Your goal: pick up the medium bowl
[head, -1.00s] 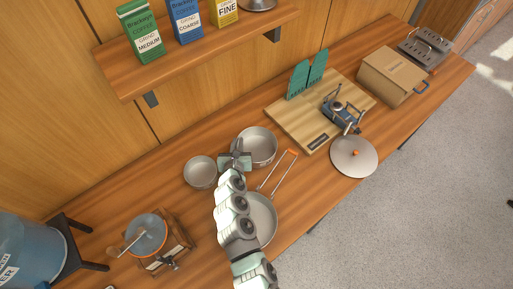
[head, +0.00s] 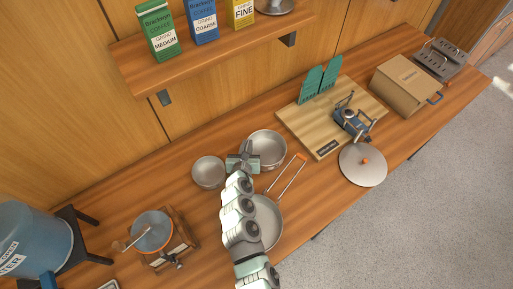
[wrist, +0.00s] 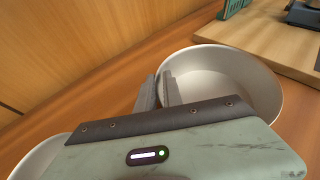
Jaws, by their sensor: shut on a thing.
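The medium bowl (head: 270,146), a grey-white round metal bowl, stands upright on the wooden counter, and it also fills the right of the wrist view (wrist: 225,80). My gripper (head: 246,153) is shut on its near-left rim. In the wrist view my fingers (wrist: 160,90) straddle the bowl's wall, one inside and one outside. I cannot tell any gap between the bowl and the counter. A smaller bowl (head: 208,171) sits just left of my gripper, and part of it shows at the lower left of the wrist view (wrist: 35,158).
A pan (head: 268,222) with an orange-tipped handle lies in front, partly hidden by my arm. A cutting board (head: 300,125) with a camp stove (head: 352,122) is at the right, beside a lid (head: 362,168). A shelf (head: 200,60) hangs above.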

